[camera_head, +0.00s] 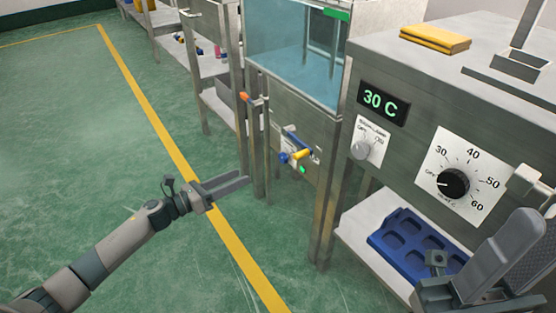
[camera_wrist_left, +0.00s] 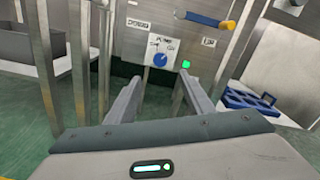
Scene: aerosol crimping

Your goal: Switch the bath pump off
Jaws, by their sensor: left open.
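The pump switch is a small blue knob (camera_head: 283,158) on the grey cabinet under the water bath (camera_head: 300,60). In the left wrist view the blue knob (camera_wrist_left: 160,60) sits on a white plate (camera_wrist_left: 149,47); which way it is turned is too small to tell. A green lamp (camera_head: 302,169) glows beside it, also in the left wrist view (camera_wrist_left: 186,65). My left gripper (camera_head: 246,180) is open and empty, in front of the cabinet and apart from the knob. In the left wrist view its fingers (camera_wrist_left: 160,88) point toward the panel, below the knob.
A yellow-and-blue valve handle (camera_head: 302,153) sticks out by the knob. Metal legs (camera_head: 258,150) stand near my left gripper. The control box at right has a grey knob (camera_head: 361,150), a black dial (camera_head: 454,184) and a 30 C display (camera_head: 383,102). A blue tray (camera_head: 400,235) lies below.

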